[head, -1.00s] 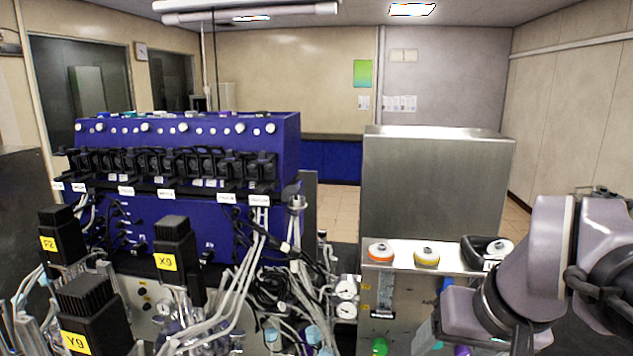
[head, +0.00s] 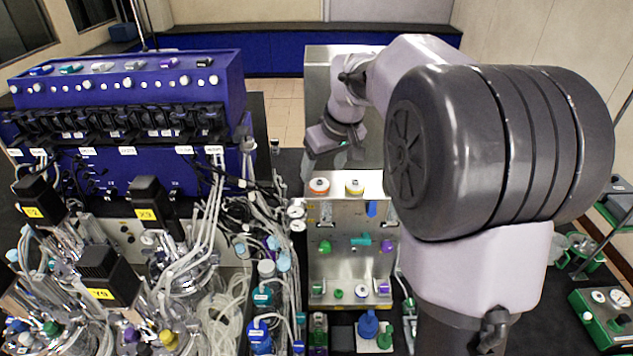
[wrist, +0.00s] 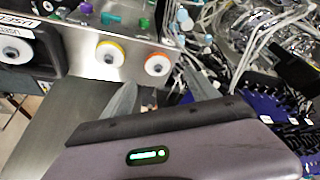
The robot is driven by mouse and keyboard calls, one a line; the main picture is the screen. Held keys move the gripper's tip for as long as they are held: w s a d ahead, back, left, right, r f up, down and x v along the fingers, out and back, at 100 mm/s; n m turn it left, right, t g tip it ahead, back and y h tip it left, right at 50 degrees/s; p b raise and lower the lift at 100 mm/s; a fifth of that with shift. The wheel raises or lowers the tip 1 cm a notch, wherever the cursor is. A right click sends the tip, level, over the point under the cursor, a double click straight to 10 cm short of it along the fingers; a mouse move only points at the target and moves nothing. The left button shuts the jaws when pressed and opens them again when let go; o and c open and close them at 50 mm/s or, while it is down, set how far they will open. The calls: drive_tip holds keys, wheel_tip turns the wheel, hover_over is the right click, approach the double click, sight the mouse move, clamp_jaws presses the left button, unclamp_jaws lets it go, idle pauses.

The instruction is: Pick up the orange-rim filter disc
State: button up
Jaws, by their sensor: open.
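The orange-rim filter disc (head: 319,186) is a white disc with a dark centre and an orange edge. It sits at the left end of the steel rack's top shelf. In the wrist view the disc (wrist: 157,64) appears just beyond the fingertips, roughly midway between them. A yellow-rim disc (head: 355,187) sits to its right; it also shows in the wrist view (wrist: 109,53), left of the orange one. My gripper (head: 324,165) is behind and above the shelf. Its two fingers are apart and empty in the wrist view (wrist: 163,90).
The steel rack (head: 350,212) holds several coloured fittings on lower levels. A dark holder labelled "USED" (wrist: 30,48) with white discs is beside the yellow disc. Tubes and the blue bioreactor unit (head: 130,85) crowd the left. My arm covers much of the right.

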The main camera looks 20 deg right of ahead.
sight(319, 180)
drive_tip(key=p+x, duration=0.1)
drive_tip(key=x, duration=0.4)
drive_tip(key=shift+w+d+f, duration=0.15)
drive_tip(key=shift+w+d, duration=0.05)
drive_tip(key=shift+w, duration=0.05)
drive_tip(key=shift+s, duration=0.25)
drive_tip(key=shift+c, duration=1.2)
drive_tip(key=c, duration=1.1)
